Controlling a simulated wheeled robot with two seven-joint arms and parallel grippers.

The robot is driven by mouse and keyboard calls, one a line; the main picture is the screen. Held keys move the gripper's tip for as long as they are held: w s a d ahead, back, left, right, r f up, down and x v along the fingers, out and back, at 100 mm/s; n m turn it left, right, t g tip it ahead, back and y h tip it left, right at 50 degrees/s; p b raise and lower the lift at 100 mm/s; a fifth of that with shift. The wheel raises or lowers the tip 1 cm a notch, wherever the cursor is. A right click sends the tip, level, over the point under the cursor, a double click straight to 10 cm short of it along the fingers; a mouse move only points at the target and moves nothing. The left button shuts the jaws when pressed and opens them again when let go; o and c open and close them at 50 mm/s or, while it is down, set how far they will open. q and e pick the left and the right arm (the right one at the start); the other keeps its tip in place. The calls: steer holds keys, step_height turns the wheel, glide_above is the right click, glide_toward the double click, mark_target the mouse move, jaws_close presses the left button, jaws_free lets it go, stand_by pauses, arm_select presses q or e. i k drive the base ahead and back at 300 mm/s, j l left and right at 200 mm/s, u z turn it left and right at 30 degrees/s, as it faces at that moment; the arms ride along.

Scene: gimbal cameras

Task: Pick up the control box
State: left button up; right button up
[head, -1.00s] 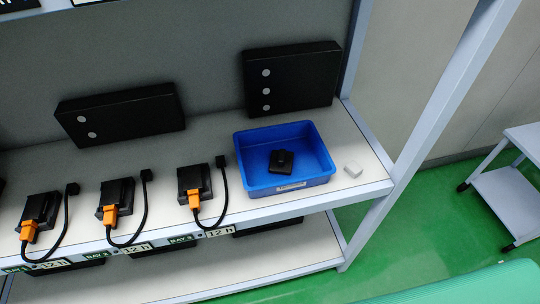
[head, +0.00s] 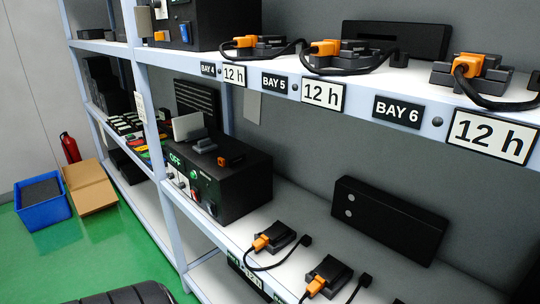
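No thing in view is labelled as the control box. A large black box (head: 235,182) with an OFF label, small lights and switches on its front stands on the middle shelf, left of centre in the head view. Small dark items and a pale upright plate (head: 188,127) sit on its top. A flat black box (head: 388,218) with two round grey spots leans at the back of the same shelf, to the right. I cannot tell which of these is the control box. Neither of my grippers is in view.
Black units with orange plugs (head: 271,238) and cables line the shelves; bay labels run along the upper edge. A shelf post (head: 150,110) stands left of the OFF box. A blue bin (head: 43,202), an open cardboard box (head: 88,186) and a fire extinguisher (head: 70,147) stand on the green floor.

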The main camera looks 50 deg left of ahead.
mark_target(231, 158)
steer(key=u, duration=1.9)
steer(key=i+j+z, duration=0.15)
steer(key=i+j, duration=0.4)
steer(key=j, duration=0.05)
